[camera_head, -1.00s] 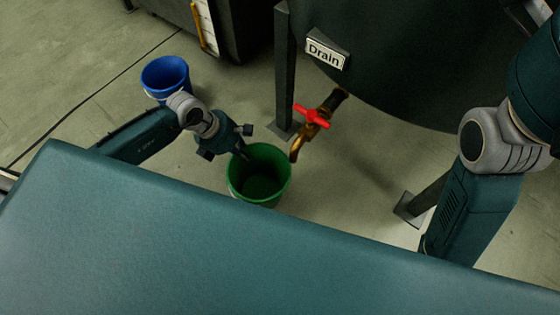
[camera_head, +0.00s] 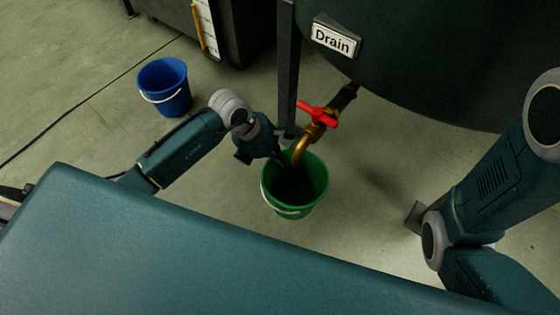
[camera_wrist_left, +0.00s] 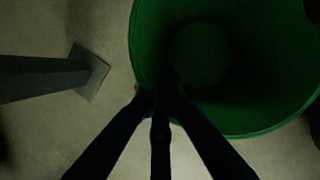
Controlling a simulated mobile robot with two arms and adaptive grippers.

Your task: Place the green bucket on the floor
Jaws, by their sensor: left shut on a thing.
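The green bucket (camera_head: 311,192) is upright below the brass drain tap (camera_head: 302,148), and the spout overlaps its far rim in the head view. My left gripper (camera_head: 279,160) is shut on the bucket's rim at its left far side. In the left wrist view the fingers (camera_wrist_left: 160,98) meet the near rim, and the bucket (camera_wrist_left: 228,70) looks empty, with a dark inside. A white handle hangs at its front. I cannot tell whether its base touches the floor. My right arm shows at the right, but its gripper is out of view.
A large dark tank (camera_head: 430,55) with a "Drain" sign stands on legs; one leg (camera_head: 287,75) is just behind the bucket. The tap has a red handle (camera_head: 318,114). A blue bucket (camera_head: 166,92) stands on the floor at left. Floor (camera_head: 365,215) right of the green bucket is clear.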

